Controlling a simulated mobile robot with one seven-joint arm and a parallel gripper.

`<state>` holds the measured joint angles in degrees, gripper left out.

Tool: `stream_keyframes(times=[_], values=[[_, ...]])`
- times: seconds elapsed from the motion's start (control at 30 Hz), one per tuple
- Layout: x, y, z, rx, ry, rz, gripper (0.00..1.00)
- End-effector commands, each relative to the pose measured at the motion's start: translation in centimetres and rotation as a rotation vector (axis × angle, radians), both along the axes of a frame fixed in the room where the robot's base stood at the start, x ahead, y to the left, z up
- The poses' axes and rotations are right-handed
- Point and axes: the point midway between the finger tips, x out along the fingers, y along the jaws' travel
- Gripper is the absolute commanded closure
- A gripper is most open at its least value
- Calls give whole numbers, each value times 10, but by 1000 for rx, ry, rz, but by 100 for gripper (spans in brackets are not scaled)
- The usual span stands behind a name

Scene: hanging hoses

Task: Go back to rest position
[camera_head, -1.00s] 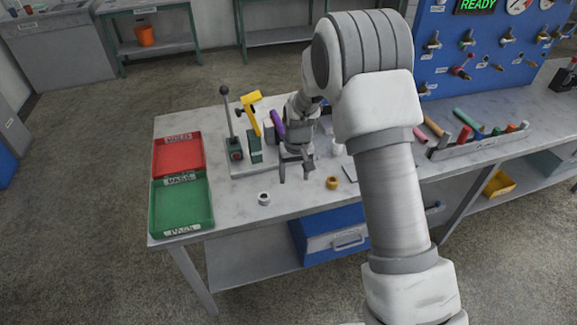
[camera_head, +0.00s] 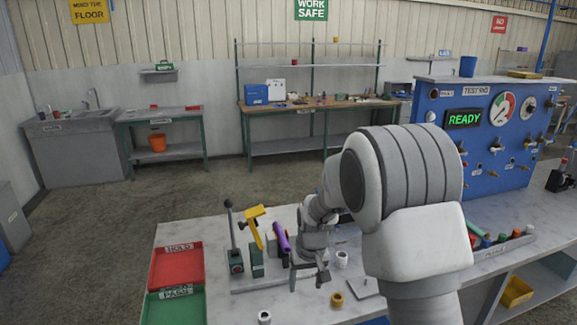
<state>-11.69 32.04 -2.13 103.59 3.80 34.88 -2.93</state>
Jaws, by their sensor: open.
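My gripper (camera_head: 308,277) hangs over the workbench (camera_head: 210,236), its fingers apart and empty. A purple hose piece (camera_head: 281,236) stands tilted just left of my gripper. A yellow-handled tool (camera_head: 254,224) and a black lever (camera_head: 230,222) on a green base stand further left on the bench. A white ring-shaped fitting (camera_head: 264,317) and a brass-coloured one (camera_head: 337,299) lie on the bench in front of my gripper. My arm covers part of the bench to the right.
A red HOLD tray (camera_head: 177,268) and a green PASS tray (camera_head: 172,308) lie at the bench's left end. The blue test rig panel (camera_head: 483,178) reads READY at the right. A rack (camera_head: 508,245) holds coloured hose pieces. Open floor lies behind the bench.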

Motion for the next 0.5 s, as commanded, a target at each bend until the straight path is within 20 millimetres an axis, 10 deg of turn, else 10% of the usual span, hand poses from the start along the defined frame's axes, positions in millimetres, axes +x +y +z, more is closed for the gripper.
stream_keyframes(times=[0.5], values=[[-104, -51, 159, 26, -143, -78, 29]])
